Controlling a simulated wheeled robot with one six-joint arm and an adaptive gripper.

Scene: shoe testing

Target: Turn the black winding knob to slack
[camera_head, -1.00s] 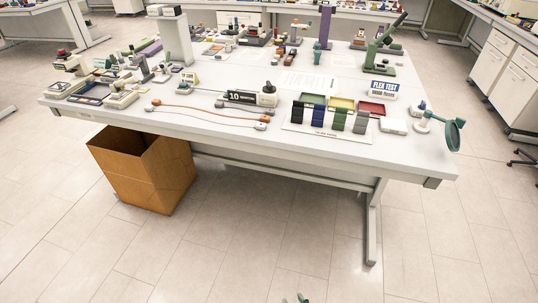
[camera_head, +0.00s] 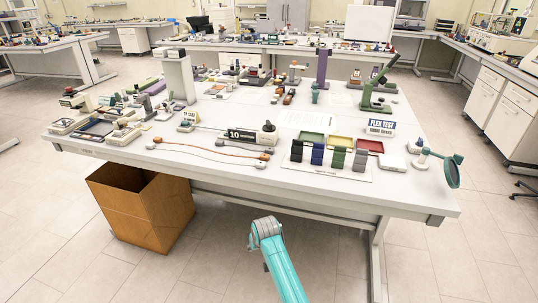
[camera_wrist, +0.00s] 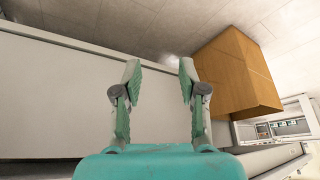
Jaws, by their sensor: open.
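My gripper (camera_wrist: 160,65) is open and empty in the wrist view, its two green-padded fingers spread apart. Beyond them are the floor and a pale grey panel or table surface. In the head view my teal arm rises from the bottom, in front of the table's front edge; the fingers cannot be made out there. A small black knob-like part (camera_head: 268,127) sits on top of the right end of a dark block marked 10 (camera_head: 247,137), near the middle of the table. I cannot tell for sure whether it is the winding knob. My gripper is apart from it.
A brown open box (camera_head: 145,215) stands below. Floor in front is clear.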

